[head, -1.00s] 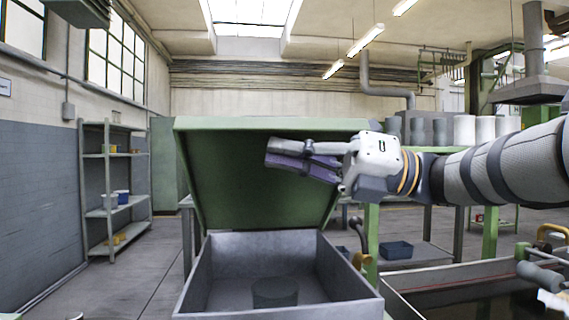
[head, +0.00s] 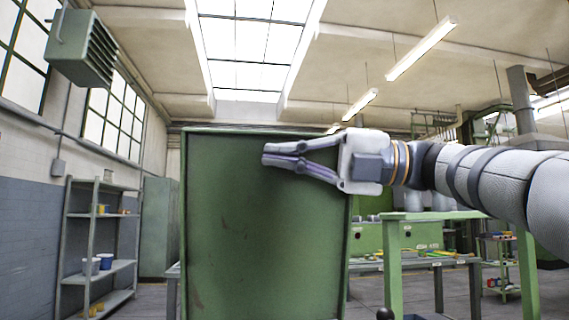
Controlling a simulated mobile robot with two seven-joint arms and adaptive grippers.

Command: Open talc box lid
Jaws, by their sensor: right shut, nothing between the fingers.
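The green talc box lid (head: 255,235) stands close to upright in the middle of the head view, its inner face toward me. The box below it is out of the picture now. My right gripper (head: 266,154) is in front of the upper part of the lid. Its fingers are shut with nothing between them and point left. I cannot tell whether they touch the lid. My left gripper is not in view.
A shelf rack (head: 100,245) with small containers stands at the left wall. A green cabinet (head: 158,225) is behind the lid on the left. A green-framed table (head: 440,216) stands at the right, below my right arm.

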